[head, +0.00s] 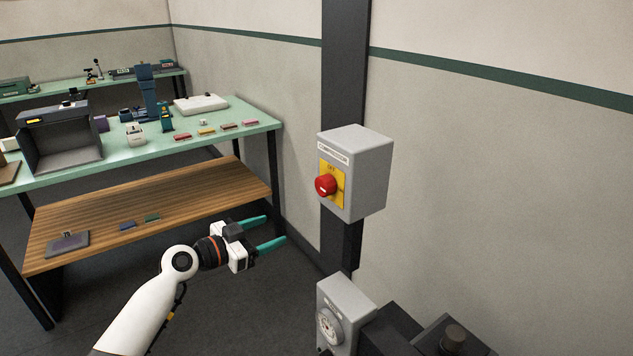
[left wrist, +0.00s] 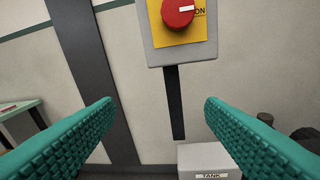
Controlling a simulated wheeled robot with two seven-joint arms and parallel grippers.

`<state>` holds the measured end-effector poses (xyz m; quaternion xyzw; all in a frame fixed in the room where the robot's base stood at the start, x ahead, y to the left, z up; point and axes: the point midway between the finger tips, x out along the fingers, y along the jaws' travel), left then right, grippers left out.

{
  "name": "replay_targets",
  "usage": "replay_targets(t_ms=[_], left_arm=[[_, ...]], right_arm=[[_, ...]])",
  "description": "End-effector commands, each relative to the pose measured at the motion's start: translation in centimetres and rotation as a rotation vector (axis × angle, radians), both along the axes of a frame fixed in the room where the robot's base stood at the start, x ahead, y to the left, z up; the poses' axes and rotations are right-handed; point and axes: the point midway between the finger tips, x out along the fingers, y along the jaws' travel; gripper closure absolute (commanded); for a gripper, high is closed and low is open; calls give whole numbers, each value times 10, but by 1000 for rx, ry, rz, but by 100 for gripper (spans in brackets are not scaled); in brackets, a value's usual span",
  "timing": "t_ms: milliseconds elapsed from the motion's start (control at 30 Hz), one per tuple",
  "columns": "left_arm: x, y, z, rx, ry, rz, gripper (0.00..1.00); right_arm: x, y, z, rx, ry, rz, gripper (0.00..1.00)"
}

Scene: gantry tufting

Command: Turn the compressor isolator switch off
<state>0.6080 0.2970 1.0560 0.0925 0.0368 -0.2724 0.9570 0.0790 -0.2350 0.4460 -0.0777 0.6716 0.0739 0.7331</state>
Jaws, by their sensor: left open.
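The compressor isolator is a grey box (head: 364,178) on a dark post, with a label reading "COMPRESSOR" and a yellow plate. Its red rotary knob (head: 326,185) carries a white mark. In the left wrist view the knob (left wrist: 178,12) is at the top, above the fingers, with its white mark pointing right to the word "ON". My left gripper (head: 268,232) is open and empty, below and left of the box in the head view, apart from it. Its green fingers (left wrist: 160,125) spread wide in the left wrist view. My right gripper is not in view.
A grey box with a round gauge (head: 331,322), labelled "TANK" in the left wrist view (left wrist: 209,170), sits below the isolator. Dark equipment (head: 450,338) stands at the lower right. A green-topped bench (head: 235,115) with a wooden shelf (head: 190,200) stands left.

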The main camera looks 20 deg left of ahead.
Motion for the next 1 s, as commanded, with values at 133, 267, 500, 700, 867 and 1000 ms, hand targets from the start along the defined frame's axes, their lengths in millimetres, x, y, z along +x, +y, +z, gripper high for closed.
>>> replay_targets(t_ms=[133,267,500,700,867,1000], left_arm=[[-13,-17,70,17,-130,-98,36],[-13,-24,87,17,-164,-125,36],[17,-48,91,12,-163,-125,36],[49,-73,89,13,-161,-124,36],[67,-87,87,14,-161,-122,36],[76,-94,85,17,-161,-124,36]], right_arm=[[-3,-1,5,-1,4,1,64],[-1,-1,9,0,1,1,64],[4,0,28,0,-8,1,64],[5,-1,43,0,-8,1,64],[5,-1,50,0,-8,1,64],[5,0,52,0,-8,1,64]])
